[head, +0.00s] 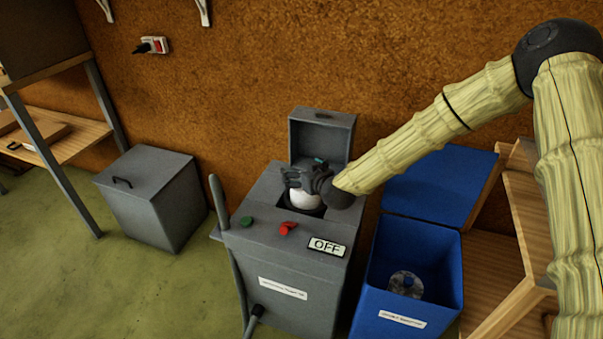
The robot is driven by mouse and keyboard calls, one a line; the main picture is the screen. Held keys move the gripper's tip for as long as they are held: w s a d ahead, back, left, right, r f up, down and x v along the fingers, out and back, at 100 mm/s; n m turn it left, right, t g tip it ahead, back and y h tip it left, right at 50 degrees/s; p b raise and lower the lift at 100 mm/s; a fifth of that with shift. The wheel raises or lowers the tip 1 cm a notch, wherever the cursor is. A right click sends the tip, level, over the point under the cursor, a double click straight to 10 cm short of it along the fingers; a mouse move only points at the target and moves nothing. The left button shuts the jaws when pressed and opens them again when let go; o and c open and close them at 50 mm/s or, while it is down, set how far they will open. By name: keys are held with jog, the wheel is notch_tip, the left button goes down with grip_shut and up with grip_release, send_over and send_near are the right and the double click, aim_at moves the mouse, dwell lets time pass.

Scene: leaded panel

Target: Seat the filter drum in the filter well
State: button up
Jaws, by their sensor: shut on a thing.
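The filter drum (303,200) is a white rounded thing under my gripper, partly inside the dark square filter well (315,212) in the top of a grey machine (270,245). My gripper (298,182) is shut on the drum from above. The fingers and wrist hide the drum's upper part. How deep the drum sits, and whether it touches the well's sides, cannot be told. The machine's lid (322,135) stands open behind the well.
The machine top carries a green button (246,221), a red control (288,227) and an OFF sign (327,247). A blue bin (405,275) with a clear round object (406,284) stands right. A grey lidded box (152,197) stands left, with open green floor before it.

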jog(key=shift+f, duration=0.65)
jog(key=o, duration=1.2)
jog(key=shift+c, duration=0.2)
jog(key=shift+r, duration=0.25)
jog(key=r+v, duration=0.1)
jog(key=v, duration=1.1)
jog(key=shift+p, duration=0.35)
